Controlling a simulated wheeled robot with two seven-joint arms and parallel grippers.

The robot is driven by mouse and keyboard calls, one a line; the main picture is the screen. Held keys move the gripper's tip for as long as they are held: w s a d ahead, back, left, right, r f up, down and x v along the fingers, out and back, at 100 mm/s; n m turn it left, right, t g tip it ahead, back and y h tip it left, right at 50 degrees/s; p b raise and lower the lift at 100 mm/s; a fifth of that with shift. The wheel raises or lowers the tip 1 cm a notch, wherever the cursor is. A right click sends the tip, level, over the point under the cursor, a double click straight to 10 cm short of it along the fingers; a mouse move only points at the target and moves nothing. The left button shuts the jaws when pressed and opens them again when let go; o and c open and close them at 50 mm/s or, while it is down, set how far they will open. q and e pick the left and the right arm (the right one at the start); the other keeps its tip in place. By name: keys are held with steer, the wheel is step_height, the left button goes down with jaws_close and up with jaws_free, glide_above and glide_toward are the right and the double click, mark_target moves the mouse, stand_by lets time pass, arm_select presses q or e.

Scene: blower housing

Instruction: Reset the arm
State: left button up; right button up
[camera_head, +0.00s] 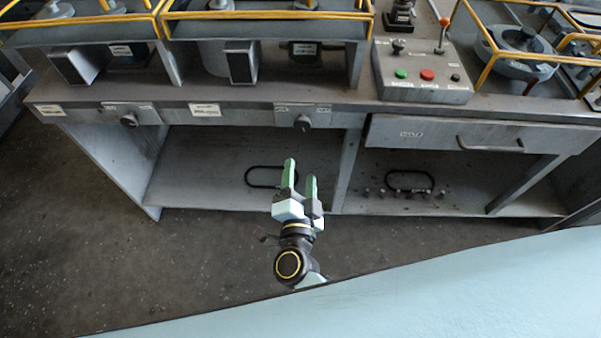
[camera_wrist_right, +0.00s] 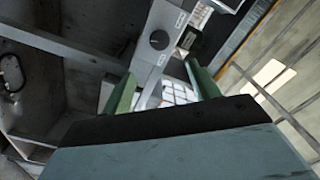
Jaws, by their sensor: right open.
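My right gripper (camera_head: 301,178) has two green fingers and a pale body. It stands in the middle of the head view, in front of the workbench and over the open lower shelf area. Its fingers are apart with nothing between them. In the right wrist view the two green fingers of the right gripper (camera_wrist_right: 163,92) frame the bench front, with a dark round knob (camera_wrist_right: 159,40) above and between them. My left gripper does not show in either view.
The grey workbench (camera_head: 235,98) spans the back, with yellow rails on top. A control box (camera_head: 423,75) carries green and red buttons and a lever (camera_head: 443,35). A drawer (camera_head: 470,136) with a handle is at right. Bare floor (camera_head: 95,260) lies at lower left.

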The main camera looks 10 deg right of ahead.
steer(key=s+f+n+g+y, duration=0.35)
steer(key=s+f+n, duration=0.25)
steer(key=f, duration=0.6)
steer(key=s+f+n+g+y, duration=0.35)
steer(key=s+f+n, duration=0.2)
steer(key=f, duration=0.75)
steer(key=s+d+f+n+g, duration=0.1)
steer(key=s+d+f+g, duration=0.2)
steer(key=s, duration=0.5)
steer(key=s+d+f+n+g+h, duration=0.1)
steer(key=s+d+f+n+g, duration=0.1)
steer(key=s+d+f, duration=0.4)
steer(key=s+d+f+n+g+h, duration=0.1)
steer(key=s+d+f+g, duration=0.3)
steer(key=s+d, duration=0.4)
steer(key=s+f, duration=0.1)
steer(key=s, duration=0.2)
steer(key=shift+s+n, duration=0.15)
steer(key=shift+n, duration=0.2)
steer(key=shift+f, duration=0.1)
